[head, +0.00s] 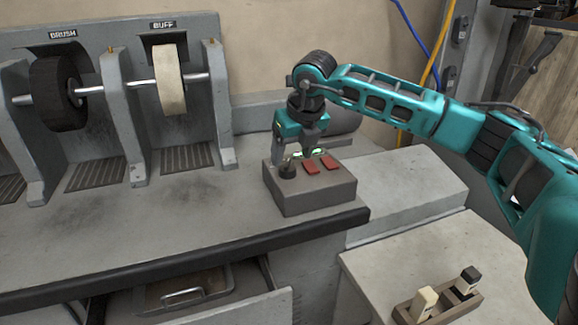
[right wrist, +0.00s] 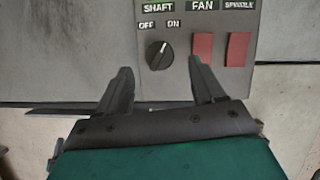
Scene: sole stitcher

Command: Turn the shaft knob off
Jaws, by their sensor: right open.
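The shaft knob (head: 288,172) is a small black dial on the grey control box (head: 318,196) at the bench's front right corner. In the right wrist view the knob (right wrist: 159,56) sits below the SHAFT, OFF and ON labels. Its white mark points up and right, toward ON. My right gripper (head: 298,153) is above the box, pointing down. In the right wrist view its two fingers (right wrist: 159,75) are apart and empty, with the knob near the gap between their tips. I cannot tell whether a finger touches it. My left gripper is not in view.
Two red switches (head: 310,167) sit beside the knob, under FAN and SPINDLE labels. The brush wheel (head: 58,92) and buff wheel (head: 170,80) stand on a shaft at left. A tray with two handled tools (head: 425,302) lies at lower right. Bare bench top lies left of the box.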

